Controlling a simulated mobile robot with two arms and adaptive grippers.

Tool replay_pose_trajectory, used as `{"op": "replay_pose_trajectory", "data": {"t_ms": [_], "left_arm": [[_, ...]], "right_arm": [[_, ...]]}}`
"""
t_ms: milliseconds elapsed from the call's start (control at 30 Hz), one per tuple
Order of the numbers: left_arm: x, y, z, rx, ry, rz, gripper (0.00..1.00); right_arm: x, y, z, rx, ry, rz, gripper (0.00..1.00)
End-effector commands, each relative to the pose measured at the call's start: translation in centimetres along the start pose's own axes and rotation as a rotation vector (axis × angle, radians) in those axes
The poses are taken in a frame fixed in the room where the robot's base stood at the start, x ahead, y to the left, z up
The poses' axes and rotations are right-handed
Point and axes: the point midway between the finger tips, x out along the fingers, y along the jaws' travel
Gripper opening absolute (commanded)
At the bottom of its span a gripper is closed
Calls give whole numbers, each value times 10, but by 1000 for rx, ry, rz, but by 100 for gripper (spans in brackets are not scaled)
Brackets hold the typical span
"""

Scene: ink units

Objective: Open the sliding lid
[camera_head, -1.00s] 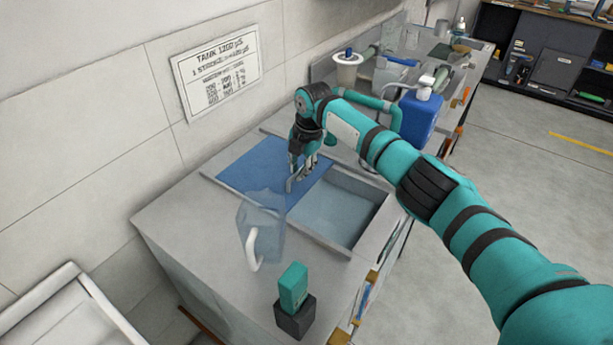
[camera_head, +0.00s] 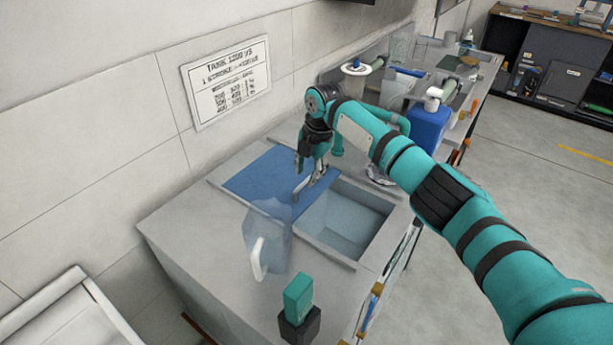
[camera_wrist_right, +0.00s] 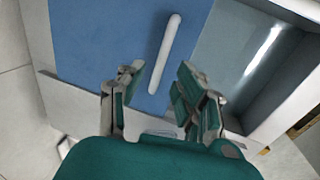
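The blue sliding lid (camera_head: 256,173) lies flat over the left part of the tank top. The right part of the opening is uncovered and shows a pale blue basin (camera_head: 345,222). A light bar handle (camera_wrist_right: 166,52) stands near the lid's right edge; it also shows in the head view (camera_head: 297,190). My right gripper (camera_head: 311,172) is above the lid by the handle. In the right wrist view its fingers (camera_wrist_right: 158,76) are spread and empty, with the handle just beyond and between the tips. My left gripper is not in view.
A clear jug (camera_head: 270,240) with a white handle stands in front of the lid. A teal and dark block (camera_head: 298,300) is on the near counter. A blue canister (camera_head: 428,125) stands behind my right arm. A wall sign (camera_head: 228,82) hangs at the left.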

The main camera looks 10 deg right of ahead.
Motion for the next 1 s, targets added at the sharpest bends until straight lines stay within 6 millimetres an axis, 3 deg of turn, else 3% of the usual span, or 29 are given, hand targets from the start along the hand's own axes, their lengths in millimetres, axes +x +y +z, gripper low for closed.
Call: {"op": "replay_pose_trajectory", "data": {"t_ms": [200,400,600,1000], "left_arm": [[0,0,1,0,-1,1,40],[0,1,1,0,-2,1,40],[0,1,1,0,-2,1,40],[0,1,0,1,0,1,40]], "right_arm": [[-50,1,1,-1,-3,4,34],[-82,0,1,1,-2,2,34],[-94,0,0,0,-1,0,34],[-94,0,0,0,-1,0,34]]}}
